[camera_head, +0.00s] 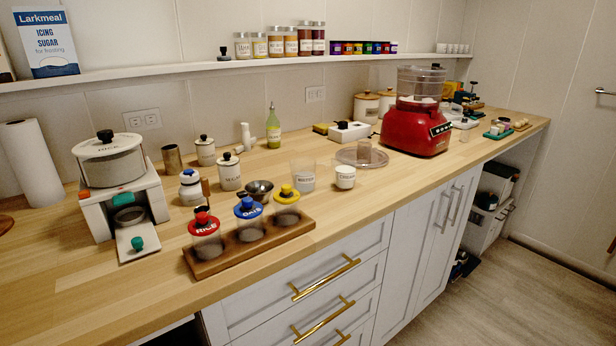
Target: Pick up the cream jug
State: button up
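The cream jug (345,177) is a small white vessel with dark lettering that seems to read "CREAM".
A wooden tray (262,245) with red, blue and yellow lidded jars stands at the front left. A red food processor (415,125) stands to the right. A metal bowl (260,190) lies further left. Bare counter (345,212) lies in front of the jug.

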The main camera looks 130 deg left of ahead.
aim_at(344, 166)
jog(key=u, duration=4)
